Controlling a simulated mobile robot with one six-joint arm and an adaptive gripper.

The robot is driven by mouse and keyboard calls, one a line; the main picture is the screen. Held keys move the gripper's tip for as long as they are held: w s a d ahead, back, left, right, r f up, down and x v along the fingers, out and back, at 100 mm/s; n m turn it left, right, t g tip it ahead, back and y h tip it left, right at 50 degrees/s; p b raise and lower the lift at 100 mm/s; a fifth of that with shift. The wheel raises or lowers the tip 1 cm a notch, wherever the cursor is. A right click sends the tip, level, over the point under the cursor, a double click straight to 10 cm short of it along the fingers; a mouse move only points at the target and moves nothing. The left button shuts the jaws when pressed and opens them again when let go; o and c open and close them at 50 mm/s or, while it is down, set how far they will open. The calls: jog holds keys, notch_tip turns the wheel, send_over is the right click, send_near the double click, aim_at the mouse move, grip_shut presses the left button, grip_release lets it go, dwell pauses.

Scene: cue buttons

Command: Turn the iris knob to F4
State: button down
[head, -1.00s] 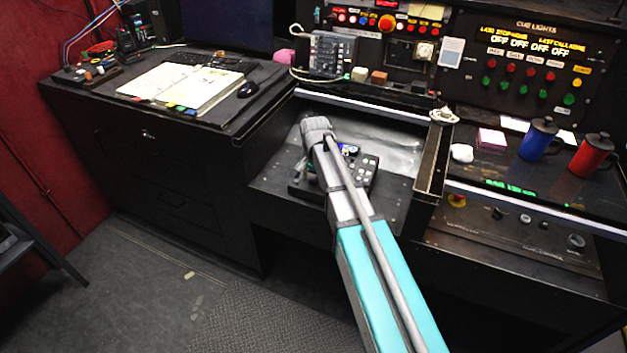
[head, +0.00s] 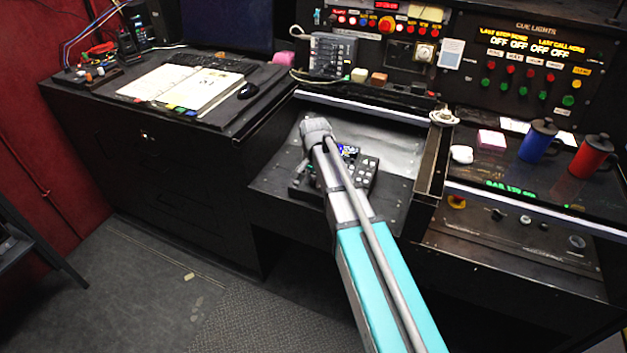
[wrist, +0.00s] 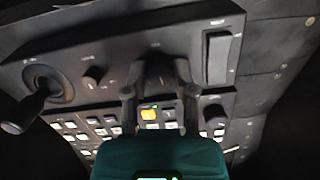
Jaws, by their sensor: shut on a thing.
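The control panel (head: 367,172) is a small dark box with light keys and a little blue screen, on the recessed desk shelf. My arm's end is over its left part and hides much of it in the head view. In the wrist view my gripper (wrist: 160,92) has one finger on each side of a dark round knob (wrist: 158,72), at the top middle of the panel, and is shut on it. The markings around this knob are too blurred to read, so its setting cannot be told. A similar dark knob (wrist: 93,76) stands to the left.
In the wrist view a joystick (wrist: 32,104) stands at the left, a rocker or slider (wrist: 218,56) at the upper right, and another knob (wrist: 213,111) close by the right finger. Blue (head: 537,140) and red (head: 590,157) mugs stand on the right desk.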

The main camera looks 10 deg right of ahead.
jog(key=shift+n+h, duration=0.4)
jog(key=shift+n, duration=2.6)
jog(key=shift+c, duration=2.2)
grip_release()
jog(key=shift+m, duration=0.3)
